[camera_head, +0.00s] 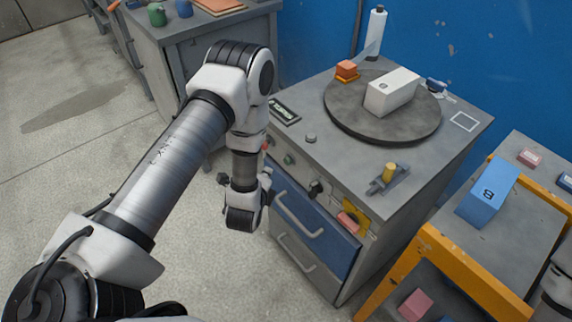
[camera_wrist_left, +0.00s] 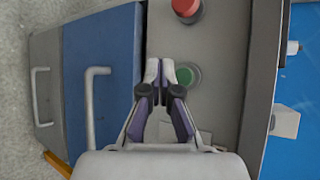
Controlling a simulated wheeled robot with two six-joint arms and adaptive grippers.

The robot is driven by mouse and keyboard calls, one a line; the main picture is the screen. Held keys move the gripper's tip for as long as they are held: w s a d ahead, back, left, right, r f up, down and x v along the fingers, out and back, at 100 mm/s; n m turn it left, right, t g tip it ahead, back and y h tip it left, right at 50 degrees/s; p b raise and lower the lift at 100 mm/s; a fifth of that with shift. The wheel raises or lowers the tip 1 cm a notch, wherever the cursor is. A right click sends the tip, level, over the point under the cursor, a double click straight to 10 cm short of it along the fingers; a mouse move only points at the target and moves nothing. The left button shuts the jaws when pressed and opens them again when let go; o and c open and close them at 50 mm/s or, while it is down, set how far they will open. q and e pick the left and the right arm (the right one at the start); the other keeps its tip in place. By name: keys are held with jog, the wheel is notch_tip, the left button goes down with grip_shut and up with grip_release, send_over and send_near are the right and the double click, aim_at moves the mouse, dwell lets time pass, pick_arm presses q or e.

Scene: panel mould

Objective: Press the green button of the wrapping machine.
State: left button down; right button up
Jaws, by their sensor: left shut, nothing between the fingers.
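The wrapping machine (camera_head: 330,154) is a grey cabinet with a round dark turntable on top. Its green button (camera_head: 289,160) is on the upper front panel, to the right of a red button (camera_head: 267,146). The green button (camera_wrist_left: 187,77) also shows in the left wrist view, just right of the fingertips, partly beside the right finger. My left gripper (camera_wrist_left: 159,70) is shut and empty, in front of the panel. Whether it touches the panel cannot be told. In the head view my left gripper (camera_head: 266,180) is largely hidden behind my wrist. My right gripper is out of view.
A white box (camera_head: 393,92) and an orange block (camera_head: 346,70) are on top of the machine. A blue drawer (camera_head: 315,226) with a handle is below the panel. A yellow-framed cart (camera_head: 467,270) carrying a blue box (camera_head: 487,192) stands at right. Open floor lies at left.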

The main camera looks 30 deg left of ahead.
aim_at(288, 161)
pick_arm(q)
jog(key=shift+w+d, duration=0.35)
jog(key=shift+w, duration=0.45)
jog(key=shift+w+d, duration=0.3)
jog(key=shift+w, duration=0.5)
jog(key=shift+w+d, duration=0.15)
jog(key=shift+w, duration=0.25)
